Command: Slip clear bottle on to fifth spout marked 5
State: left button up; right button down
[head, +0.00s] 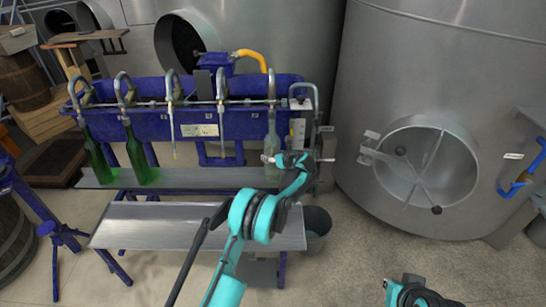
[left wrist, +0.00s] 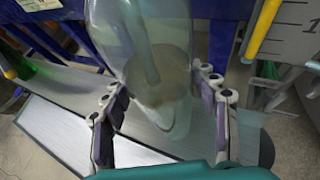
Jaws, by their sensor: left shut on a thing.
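The clear bottle (head: 271,132) stands about upright under the fifth, rightmost spout (head: 271,84) of the blue filler, its neck in line with the spout. My left gripper (head: 288,160) is shut on its lower part. In the left wrist view the clear bottle (left wrist: 157,40) lies between the two fingers (left wrist: 163,112), and a grey tube shows within its outline, apparently the spout inside it.
Green bottles (head: 98,158) and (head: 137,155) hang at the first and second spouts. The third (head: 172,120) and fourth spouts (head: 222,120) are bare. A lower metal shelf (head: 150,225) lies in front. A large steel tank (head: 440,90) stands at right, and a dark bucket (head: 317,222) below.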

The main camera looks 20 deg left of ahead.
pick_arm(q)
jog(key=shift+s+f, duration=0.1)
jog(key=shift+f, duration=0.75)
dwell(0.6)
jog(key=o, duration=1.6)
jog(key=shift+o, duration=0.2)
jog(key=shift+s+f, duration=0.1)
